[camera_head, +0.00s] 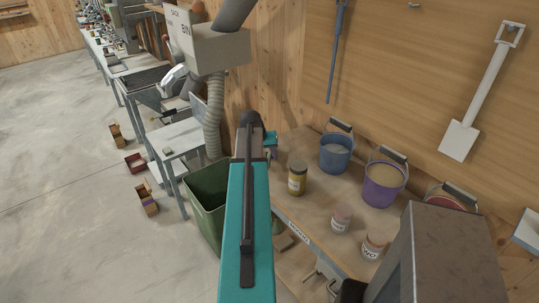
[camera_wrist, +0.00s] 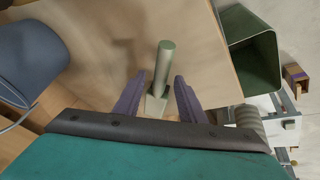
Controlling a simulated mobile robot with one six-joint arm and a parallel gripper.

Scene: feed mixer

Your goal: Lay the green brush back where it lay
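The green brush (camera_wrist: 164,65) shows in the wrist view as a pale green cylinder with a small flat block at its near end. It lies between the two purple-grey fingers of my gripper (camera_wrist: 160,82). Below is the bare wooden bench top (camera_wrist: 110,45).
On the bench stand a yellow jar (camera_head: 297,179), a blue bucket (camera_head: 335,154), a purple bucket (camera_head: 382,185) and two pale jars (camera_head: 341,217) (camera_head: 374,246). The blue bucket is left in the wrist view (camera_wrist: 30,65). A green bin (camera_head: 205,200) stands beside the bench edge.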

